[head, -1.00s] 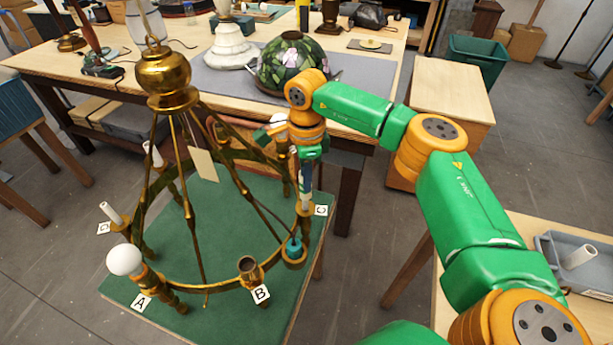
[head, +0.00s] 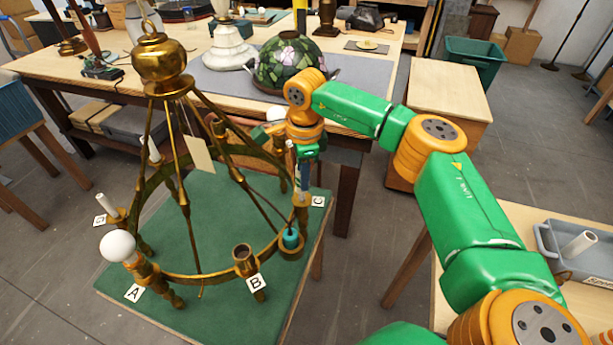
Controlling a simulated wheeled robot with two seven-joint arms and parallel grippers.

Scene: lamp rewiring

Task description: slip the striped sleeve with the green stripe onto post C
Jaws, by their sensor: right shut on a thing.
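The brass ring-shaped lamp frame (head: 190,278) stands on a green mat. My left gripper is not in view.
A white bulb (head: 117,246) sits at A. An open brass cup (head: 243,254) is at B. Sloping brass rods rise beside my right gripper. A grey tray (head: 560,262) stands far right.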

